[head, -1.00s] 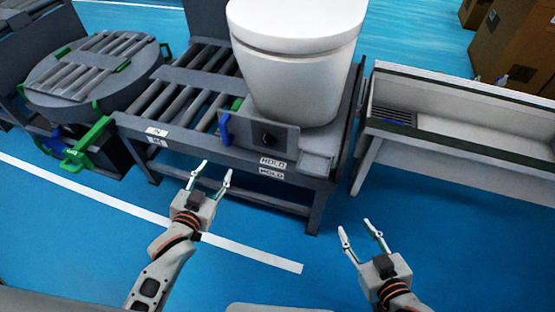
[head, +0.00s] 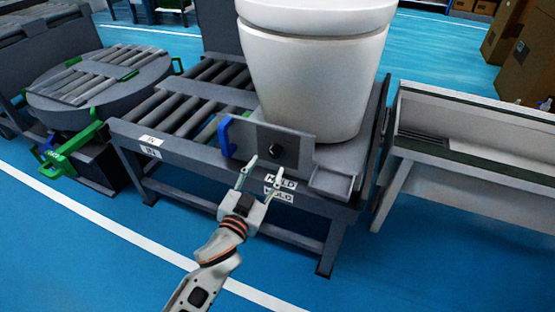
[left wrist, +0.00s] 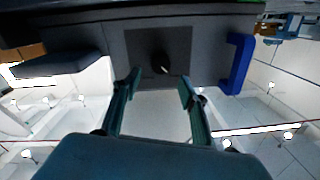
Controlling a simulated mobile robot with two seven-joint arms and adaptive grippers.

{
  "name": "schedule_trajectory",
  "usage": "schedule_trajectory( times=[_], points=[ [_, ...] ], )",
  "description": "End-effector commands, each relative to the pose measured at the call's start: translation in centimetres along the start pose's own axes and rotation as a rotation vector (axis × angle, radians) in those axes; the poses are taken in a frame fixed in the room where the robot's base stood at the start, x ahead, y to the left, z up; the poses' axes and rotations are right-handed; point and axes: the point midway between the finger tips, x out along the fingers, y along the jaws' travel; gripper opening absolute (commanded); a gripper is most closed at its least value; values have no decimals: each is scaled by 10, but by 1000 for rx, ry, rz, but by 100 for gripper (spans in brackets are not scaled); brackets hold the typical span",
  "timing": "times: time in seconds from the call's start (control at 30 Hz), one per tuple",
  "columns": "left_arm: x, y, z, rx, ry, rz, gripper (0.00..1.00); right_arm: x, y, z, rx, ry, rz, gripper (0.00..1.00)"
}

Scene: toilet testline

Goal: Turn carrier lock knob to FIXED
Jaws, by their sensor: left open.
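The carrier lock knob (head: 276,150) is a small black round knob on a dark square plate, on the grey front panel of the carrier under the white toilet (head: 315,75). It also shows in the left wrist view (left wrist: 160,63), with a small light pointer mark. My left gripper (head: 262,179) is open and empty, just in front of and below the knob, apart from it. In the left wrist view its two fingers (left wrist: 158,92) are spread with the knob ahead, between and beyond the tips. My right gripper is not in view.
A blue handle (head: 226,136) sticks out left of the knob; it is at the right in the left wrist view (left wrist: 237,63). HOLD labels (head: 280,187) mark the frame below. A roller turntable (head: 95,85) stands left, a white trough (head: 470,135) right. Blue floor in front is clear.

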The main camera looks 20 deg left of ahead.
Motion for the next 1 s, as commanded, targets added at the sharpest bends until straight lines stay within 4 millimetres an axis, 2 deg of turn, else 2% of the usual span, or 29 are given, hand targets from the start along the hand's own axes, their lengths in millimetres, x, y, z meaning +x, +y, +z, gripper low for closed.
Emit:
schedule_trajectory(
  times=[0.2, 0.4, 0.8, 0.83, 0.97, 1.0],
  points=[
    [33, 1, 2, 0, -2, 2, 43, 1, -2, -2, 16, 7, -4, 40],
    [53, 1, 3, 0, -4, 1, 43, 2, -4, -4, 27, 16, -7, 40],
    [60, 0, 1, -1, -2, 1, 43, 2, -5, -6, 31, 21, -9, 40],
    [60, 0, 1, -1, -2, 1, 38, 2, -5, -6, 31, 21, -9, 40],
    [60, 0, 1, 0, -3, 1, 4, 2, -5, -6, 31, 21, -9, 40],
    [60, 0, 1, 0, -3, 1, 4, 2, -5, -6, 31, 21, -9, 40]
  ],
)
